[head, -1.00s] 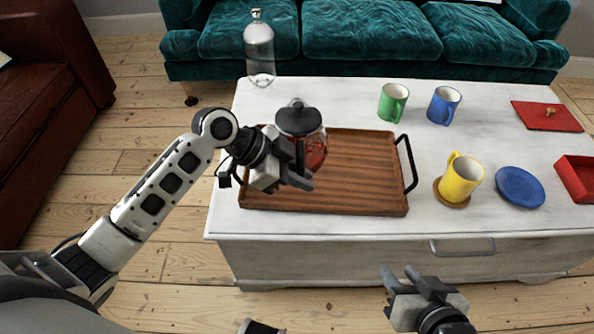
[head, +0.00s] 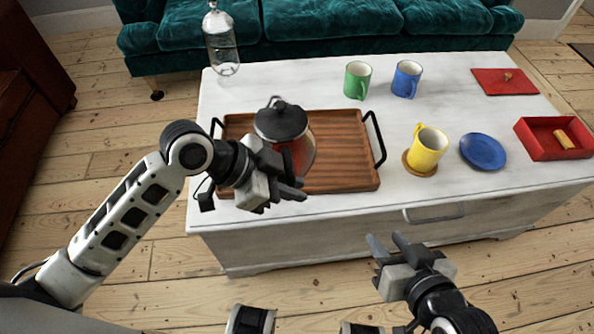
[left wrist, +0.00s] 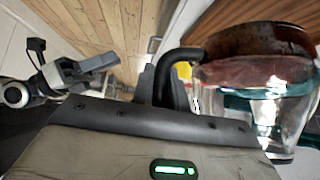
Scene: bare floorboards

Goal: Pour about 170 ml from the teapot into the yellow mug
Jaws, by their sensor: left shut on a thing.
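The teapot (head: 302,150) is a clear round pot with a black lid and reddish liquid, over the left part of the wooden tray (head: 345,150). My left gripper (head: 290,190) is in front of it, shut on its handle. The left wrist view shows the black handle (left wrist: 182,56) at the fingers and the glass body to the right. My gripper hides the pot's lower part; I cannot tell whether its base touches the tray. The yellow mug (head: 427,150) stands upright on a round brown coaster (head: 420,170), right of the tray. My right gripper (head: 387,246) is open and empty before the table's front.
Green (head: 357,80) and blue (head: 406,79) mugs stand behind. A blue saucer (head: 483,151), an open red box (head: 545,150) and a red lid (head: 504,82) are at the right. A glass bottle (head: 221,42) stands back left. The tray has raised black handles (head: 376,138).

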